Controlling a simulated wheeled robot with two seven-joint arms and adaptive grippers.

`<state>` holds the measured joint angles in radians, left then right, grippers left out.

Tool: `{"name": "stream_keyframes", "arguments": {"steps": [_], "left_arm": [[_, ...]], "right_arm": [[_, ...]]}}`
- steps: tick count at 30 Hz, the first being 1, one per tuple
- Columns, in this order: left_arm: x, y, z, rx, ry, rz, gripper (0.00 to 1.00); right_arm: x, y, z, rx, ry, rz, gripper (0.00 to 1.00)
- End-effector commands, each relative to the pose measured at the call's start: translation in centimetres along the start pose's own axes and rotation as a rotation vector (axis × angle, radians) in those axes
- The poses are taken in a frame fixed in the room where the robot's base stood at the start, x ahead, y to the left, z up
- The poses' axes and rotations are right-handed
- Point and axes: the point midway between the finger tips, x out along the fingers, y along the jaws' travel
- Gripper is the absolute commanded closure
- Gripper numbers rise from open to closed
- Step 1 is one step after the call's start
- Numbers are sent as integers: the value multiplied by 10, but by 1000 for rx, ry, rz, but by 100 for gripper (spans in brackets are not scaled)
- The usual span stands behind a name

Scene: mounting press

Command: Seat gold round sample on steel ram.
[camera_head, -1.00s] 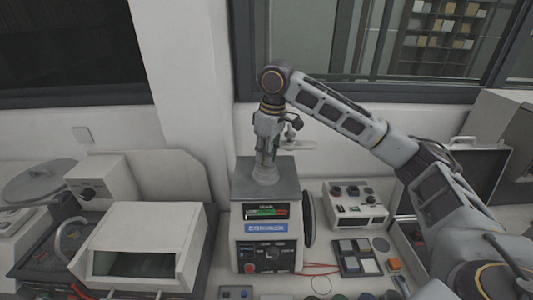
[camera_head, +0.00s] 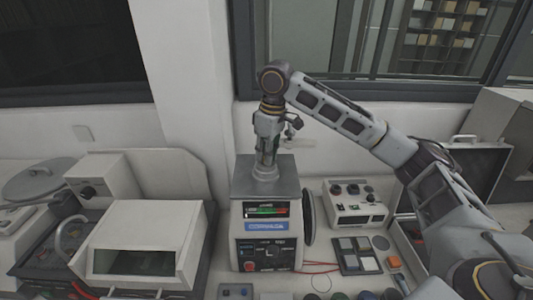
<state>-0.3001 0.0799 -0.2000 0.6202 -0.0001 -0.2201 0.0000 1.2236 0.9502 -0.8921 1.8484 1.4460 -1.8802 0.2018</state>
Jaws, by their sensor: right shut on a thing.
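My right gripper (camera_head: 265,160) points straight down over the top of the mounting press (camera_head: 266,220). Its fingers are closed at the steel ram (camera_head: 265,173), a round pale metal piece standing up from the press's grey top plate. The gold round sample cannot be made out; the fingers or the small scale hide whatever is between them. My left gripper is not in view.
A white box machine with a dark window (camera_head: 140,262) stands left of the press. A control box with knobs (camera_head: 355,203) and a tray of square pieces (camera_head: 357,256) are on the right. An open case (camera_head: 475,168) stands behind my right forearm.

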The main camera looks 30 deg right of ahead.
Motion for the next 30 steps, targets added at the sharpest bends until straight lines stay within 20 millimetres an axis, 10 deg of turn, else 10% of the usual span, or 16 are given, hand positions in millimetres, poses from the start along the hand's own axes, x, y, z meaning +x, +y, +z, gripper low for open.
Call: {"name": "stream_keyframes", "arguments": {"steps": [8, 9, 15, 30], "left_arm": [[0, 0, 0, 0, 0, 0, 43], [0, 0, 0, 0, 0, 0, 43], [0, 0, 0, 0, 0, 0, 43], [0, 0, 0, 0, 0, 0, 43]], "right_arm": [[0, 0, 0, 0, 0, 0, 100], [0, 0, 0, 0, 0, 0, 84], [0, 0, 0, -1, 0, 0, 60], [0, 0, 0, 0, 0, 0, 42]]}}
